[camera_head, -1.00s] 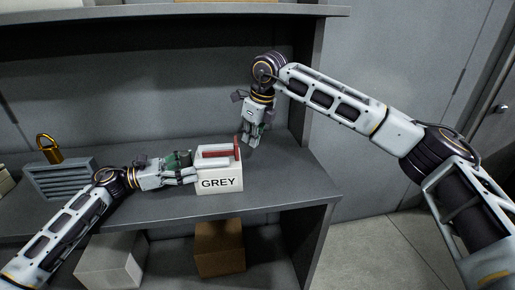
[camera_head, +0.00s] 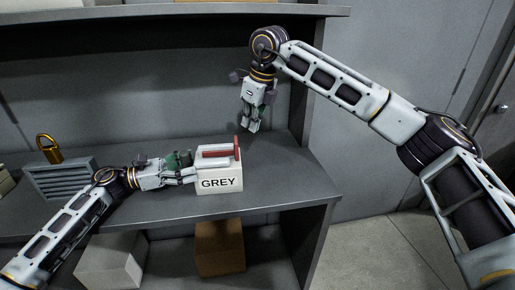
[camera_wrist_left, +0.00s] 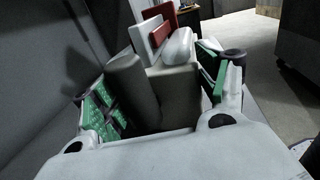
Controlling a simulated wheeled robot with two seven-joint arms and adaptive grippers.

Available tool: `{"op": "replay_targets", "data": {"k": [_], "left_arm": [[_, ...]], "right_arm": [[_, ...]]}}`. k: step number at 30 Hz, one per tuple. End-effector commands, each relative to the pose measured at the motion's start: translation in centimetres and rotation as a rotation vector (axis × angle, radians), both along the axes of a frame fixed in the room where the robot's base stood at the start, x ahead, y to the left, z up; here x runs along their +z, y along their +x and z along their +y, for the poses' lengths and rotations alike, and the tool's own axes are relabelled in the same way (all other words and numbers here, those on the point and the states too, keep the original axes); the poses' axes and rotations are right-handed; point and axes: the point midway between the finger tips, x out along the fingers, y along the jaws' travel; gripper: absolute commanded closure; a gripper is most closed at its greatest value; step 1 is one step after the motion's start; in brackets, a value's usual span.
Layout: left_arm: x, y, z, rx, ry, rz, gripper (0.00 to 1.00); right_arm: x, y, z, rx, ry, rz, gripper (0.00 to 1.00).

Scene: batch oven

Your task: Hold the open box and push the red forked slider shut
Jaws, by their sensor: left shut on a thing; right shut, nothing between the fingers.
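The white box (camera_head: 220,182) labelled GREY stands upright on the grey shelf. The red slider (camera_head: 218,154) lies along its top, with an upright red crosspiece at the box's right end. The red piece also shows at the far end of the box in the left wrist view (camera_wrist_left: 163,18). My left gripper (camera_head: 191,172) is shut on the left end of the box; its green-padded fingers lie on either side of it in the left wrist view (camera_wrist_left: 160,95). My right gripper (camera_head: 250,128) is shut and empty, above and right of the crosspiece, apart from it.
A grey slatted block (camera_head: 62,181) with a brass padlock (camera_head: 48,150) on it stands on the shelf at the left. A pale box (camera_head: 110,262) and a brown box (camera_head: 219,248) sit on the lower level. The shelf (camera_head: 290,183) right of the white box is clear.

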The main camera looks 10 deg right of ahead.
Motion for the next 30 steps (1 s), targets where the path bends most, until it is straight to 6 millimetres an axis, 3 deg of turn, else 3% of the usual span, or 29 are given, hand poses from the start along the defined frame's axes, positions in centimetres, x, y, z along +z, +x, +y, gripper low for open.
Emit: {"op": "replay_targets", "data": {"k": [11, 12, 18, 30], "left_arm": [[-0.23, 0.00, -0.01, 0.001, 0.003, 0.000, 0.77], [-0.23, 0.00, -0.01, 0.001, 0.003, 0.000, 0.25], [-0.14, 0.00, 0.00, 0.000, 0.002, -0.001, 0.01], [-0.03, 0.00, 0.07, 0.000, 0.001, 0.000, 0.01]], "right_arm": [[-0.01, -0.02, 0.02, 0.000, 0.000, 0.000, 1.00], [-0.01, -0.02, 0.02, 0.000, 0.000, 0.000, 1.00], [-0.01, -0.02, 0.02, 0.000, 0.000, 0.000, 1.00], [-0.01, -0.02, 0.02, 0.000, 0.000, 0.000, 1.00]]}}
